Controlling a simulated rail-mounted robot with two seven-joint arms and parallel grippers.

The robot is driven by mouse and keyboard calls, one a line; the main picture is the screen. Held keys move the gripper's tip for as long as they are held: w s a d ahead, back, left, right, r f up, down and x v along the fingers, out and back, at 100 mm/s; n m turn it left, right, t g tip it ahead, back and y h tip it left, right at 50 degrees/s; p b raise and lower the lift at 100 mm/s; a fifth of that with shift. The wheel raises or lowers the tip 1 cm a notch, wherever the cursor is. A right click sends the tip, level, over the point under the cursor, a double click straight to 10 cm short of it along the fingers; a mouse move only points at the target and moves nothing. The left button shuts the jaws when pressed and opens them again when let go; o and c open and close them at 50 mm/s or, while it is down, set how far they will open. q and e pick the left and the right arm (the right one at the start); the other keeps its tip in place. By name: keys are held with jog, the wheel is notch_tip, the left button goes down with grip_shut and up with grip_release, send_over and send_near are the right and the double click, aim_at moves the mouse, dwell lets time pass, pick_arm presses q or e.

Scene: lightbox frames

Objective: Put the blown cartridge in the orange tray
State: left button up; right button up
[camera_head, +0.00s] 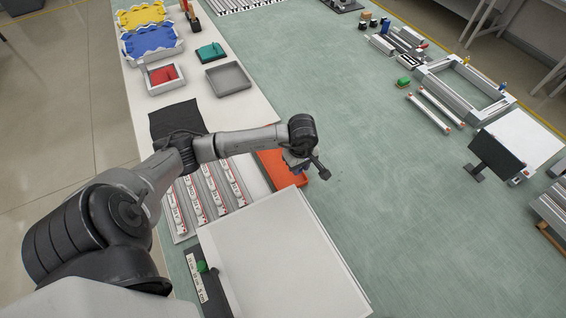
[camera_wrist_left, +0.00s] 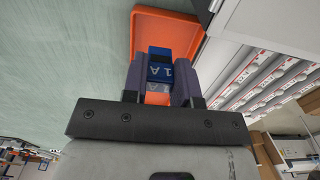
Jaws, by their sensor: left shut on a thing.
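The orange tray (camera_head: 268,163) lies flat beside the white panel in the head view, partly hidden behind my left arm. Its inside and rim fill the top middle of the left wrist view (camera_wrist_left: 146,24). My left gripper (camera_head: 297,164) is over the tray's right part. My right gripper is not in view.
A large white panel (camera_head: 275,255) lies close to the tray on the near side. Rows of labelled strips (camera_head: 205,195) are left of it. A grey tray (camera_head: 228,78) and a red-filled tray (camera_head: 163,77) stand farther back. The green mat right of the tray is clear.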

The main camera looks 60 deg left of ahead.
pick_arm(q)
jog(key=a+f, duration=0.1)
jog(key=a, duration=0.1)
jog(key=s+a+f, duration=0.1)
jog(key=a+f, duration=0.1)
jog(key=a, duration=0.1)
jog(key=a+f, duration=0.1)
jog(key=a, duration=0.1)
jog(key=shift+s+a+f, duration=0.15)
jog(key=shift+a+f, duration=0.15)
jog(key=shift+a, duration=0.05)
notch_tip(320, 180, down, 4)
jog(key=shift+d+r+p, duration=0.1)
jog(key=shift+r+p, duration=0.1)
jog(key=shift+p, duration=0.2)
jog(key=shift+f, duration=0.2)
jog(key=shift+f, duration=0.1)
jog(key=shift+f, duration=0.15)
jog(key=o, duration=0.9)
notch_tip(320, 180, up, 12)
jog(key=shift+r, duration=0.25)
